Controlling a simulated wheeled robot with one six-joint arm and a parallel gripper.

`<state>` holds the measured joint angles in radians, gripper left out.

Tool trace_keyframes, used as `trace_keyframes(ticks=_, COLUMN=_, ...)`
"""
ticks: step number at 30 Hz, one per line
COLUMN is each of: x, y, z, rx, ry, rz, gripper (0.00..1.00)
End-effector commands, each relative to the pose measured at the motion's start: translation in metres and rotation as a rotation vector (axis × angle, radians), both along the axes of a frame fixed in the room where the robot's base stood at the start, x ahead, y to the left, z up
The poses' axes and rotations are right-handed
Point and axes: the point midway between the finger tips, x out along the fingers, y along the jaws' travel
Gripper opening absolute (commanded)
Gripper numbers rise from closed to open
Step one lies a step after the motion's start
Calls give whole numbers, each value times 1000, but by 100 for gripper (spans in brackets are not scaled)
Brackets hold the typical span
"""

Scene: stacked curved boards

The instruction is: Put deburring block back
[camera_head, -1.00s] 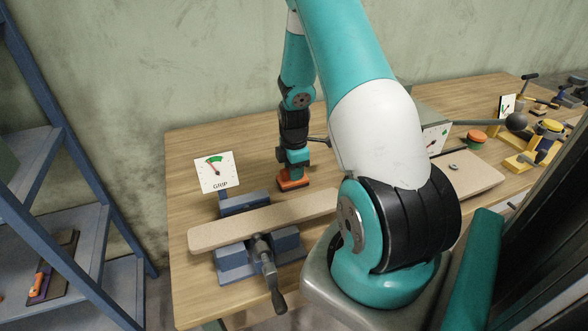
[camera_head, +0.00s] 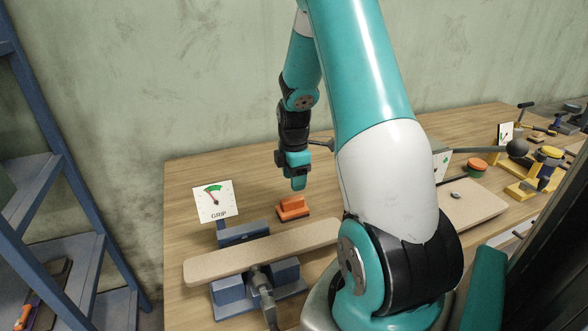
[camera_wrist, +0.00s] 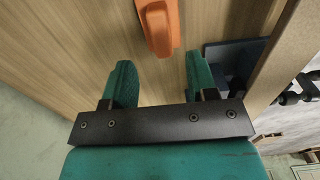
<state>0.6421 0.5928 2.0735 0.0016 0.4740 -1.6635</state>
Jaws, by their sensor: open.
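The orange deburring block (camera_head: 293,207) lies on the wooden table, behind the blue vise. In the wrist view the block (camera_wrist: 158,27) shows at the top, ahead of the fingers and roughly between their lines; its far end is cut off by the frame edge. My gripper (camera_head: 298,184) hangs above and slightly behind the block, pointing down, with a gap between them. In the wrist view my gripper (camera_wrist: 160,78) has its two teal fingers spread apart with only table between them. It holds nothing.
A long beige board (camera_head: 220,262) is clamped in the blue vise (camera_head: 262,290). A GRIP gauge sign (camera_head: 213,201) stands left of the block. A second board (camera_head: 478,205) lies to the right, beyond my arm. A blue shelf (camera_head: 75,215) stands at the left.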

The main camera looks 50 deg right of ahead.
Motion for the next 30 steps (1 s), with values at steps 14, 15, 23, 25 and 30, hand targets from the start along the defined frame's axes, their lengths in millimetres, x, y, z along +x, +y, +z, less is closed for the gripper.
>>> trace_keyframes(ticks=14, x=1, y=4, z=45, rx=3, ry=-2, rz=-1, gripper=53)
trace_keyframes(ticks=15, x=4, y=11, z=49, rx=5, ry=-8, rz=-4, gripper=53)
trace_keyframes(ticks=23, x=12, y=188, z=118, rx=132, ry=-91, rz=-141, gripper=53)
trace_keyframes(ticks=25, x=-10, y=247, z=137, rx=193, ry=-85, rz=-196, gripper=53)
trace_keyframes(ticks=30, x=-87, y=346, z=166, rx=311, ry=-14, rz=-308, gripper=53)
